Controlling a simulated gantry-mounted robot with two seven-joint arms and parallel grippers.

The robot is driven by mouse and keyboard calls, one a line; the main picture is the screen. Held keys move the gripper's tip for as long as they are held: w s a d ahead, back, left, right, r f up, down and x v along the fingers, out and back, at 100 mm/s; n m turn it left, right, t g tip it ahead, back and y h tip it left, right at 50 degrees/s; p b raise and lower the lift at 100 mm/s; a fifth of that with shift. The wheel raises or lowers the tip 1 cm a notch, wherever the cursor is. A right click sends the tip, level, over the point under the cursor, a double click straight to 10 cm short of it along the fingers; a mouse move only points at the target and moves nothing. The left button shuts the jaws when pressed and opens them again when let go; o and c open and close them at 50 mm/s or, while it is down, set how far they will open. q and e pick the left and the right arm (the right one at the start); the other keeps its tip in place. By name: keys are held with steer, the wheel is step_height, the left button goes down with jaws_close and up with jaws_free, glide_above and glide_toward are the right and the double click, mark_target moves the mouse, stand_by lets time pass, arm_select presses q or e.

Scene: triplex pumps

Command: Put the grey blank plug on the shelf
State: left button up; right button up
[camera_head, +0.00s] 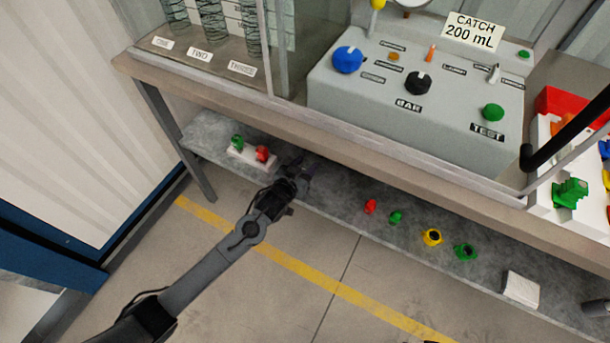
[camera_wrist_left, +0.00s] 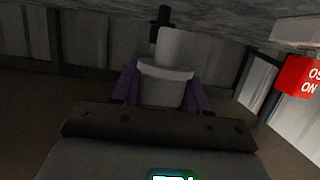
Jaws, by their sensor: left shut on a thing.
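My left gripper (camera_head: 298,172) is at the front edge of the grey shelf (camera_head: 335,200) under the bench, just right of a white block with fittings. In the left wrist view its purple fingers (camera_wrist_left: 166,88) are shut on the grey blank plug (camera_wrist_left: 166,82), a pale stepped cylinder with its narrower end pointing up in the picture. In the head view I cannot make out the plug at the fingertips. I cannot tell whether the plug touches the shelf. My right gripper is not in view.
The white block (camera_head: 240,159) carries a green fitting (camera_head: 237,142) and a red one (camera_head: 262,153). Red (camera_head: 370,206), green (camera_head: 395,217), yellow (camera_head: 432,237) and dark green (camera_head: 465,251) fittings lie rightward on the shelf. The bench edge (camera_head: 330,128) overhangs it.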

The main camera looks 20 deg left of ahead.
arm_select(q)
step_height(320, 180, down, 4)
steer(key=b, duration=0.2)
steer(key=shift+b, duration=0.4)
steer(key=shift+f, duration=0.1)
steer(key=o, duration=1.1)
steer(key=shift+c, duration=0.2)
